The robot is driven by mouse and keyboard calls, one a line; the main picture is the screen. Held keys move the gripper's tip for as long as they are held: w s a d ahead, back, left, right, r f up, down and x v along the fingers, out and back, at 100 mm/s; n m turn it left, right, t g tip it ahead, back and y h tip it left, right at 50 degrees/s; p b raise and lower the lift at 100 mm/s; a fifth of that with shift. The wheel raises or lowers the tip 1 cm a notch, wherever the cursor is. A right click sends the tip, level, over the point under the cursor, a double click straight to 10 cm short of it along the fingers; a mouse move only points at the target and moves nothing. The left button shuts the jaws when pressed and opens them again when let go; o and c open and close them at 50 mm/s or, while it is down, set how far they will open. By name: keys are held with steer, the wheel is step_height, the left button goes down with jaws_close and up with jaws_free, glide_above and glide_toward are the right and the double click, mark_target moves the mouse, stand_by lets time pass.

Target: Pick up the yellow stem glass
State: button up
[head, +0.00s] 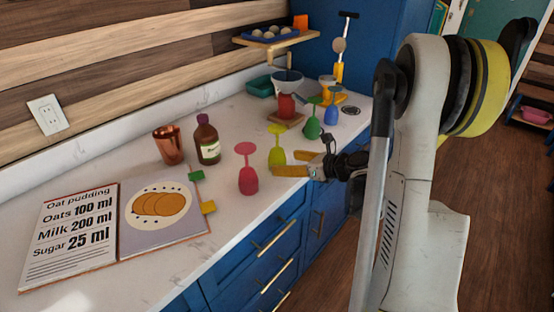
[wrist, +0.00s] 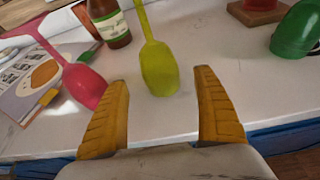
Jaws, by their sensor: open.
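The yellow stem glass (head: 277,157) stands upside down on the counter, bowl down and foot up. In the wrist view the yellow stem glass (wrist: 159,68) appears between the tips of my fingers, with a gap on both sides. My gripper (head: 299,163) is open and empty, low over the counter's front edge. In the wrist view both orange fingers of my gripper (wrist: 162,82) are spread. I cannot tell whether the bowl is fully between the fingertips or just beyond them.
A pink glass (head: 247,174) stands to the left, and a green glass (head: 312,127) and blue glass (head: 331,114) to the right. A brown bottle (head: 207,142), copper cup (head: 168,146) and open recipe book (head: 158,214) are on the counter (head: 237,218).

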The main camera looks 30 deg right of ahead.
mark_target(277, 160)
steer(key=b+x, duration=0.2)
steer(key=x, duration=0.3)
steer(key=shift+r, duration=0.1)
steer(key=c, duration=1.4)
steer(key=shift+o, duration=0.2)
steer(key=shift+r, duration=0.1)
